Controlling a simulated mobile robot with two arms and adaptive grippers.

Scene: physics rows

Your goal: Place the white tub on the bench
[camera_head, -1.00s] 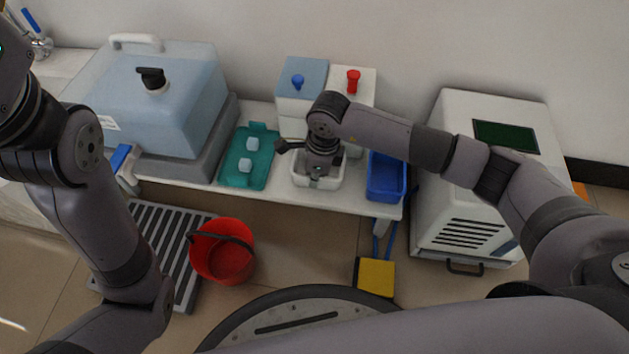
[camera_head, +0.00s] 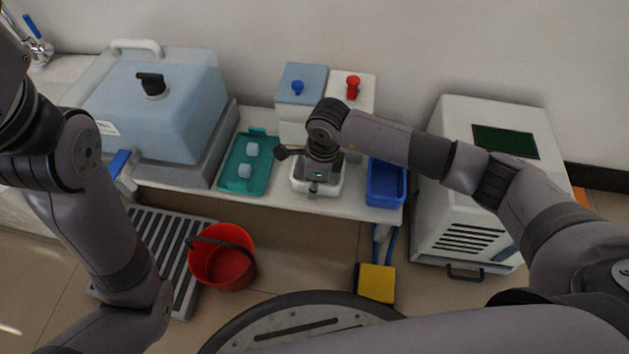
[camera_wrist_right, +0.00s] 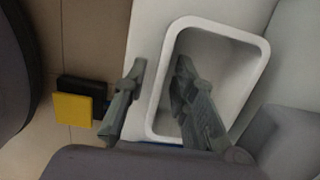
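The white tub (camera_head: 332,191) stands on the white bench (camera_head: 270,200), between a teal tray and a blue bin. My right gripper (camera_head: 314,184) is over the tub's front wall. In the right wrist view the tub (camera_wrist_right: 252,85) is upright and its visible inside looks empty. There my right gripper (camera_wrist_right: 160,66) is open, with one finger inside the tub and the other outside; the tub's rim (camera_wrist_right: 158,90) runs between them with gaps. My left arm shows at the left of the head view, but its gripper is out of view.
The teal tray (camera_head: 262,178) holds two small pale blocks. The blue bin (camera_head: 386,198) is close on the tub's right. Two lidded boxes (camera_head: 302,82) stand behind the tub. A red bucket (camera_head: 222,268) and a yellow block (camera_head: 376,284) are on the floor in front.

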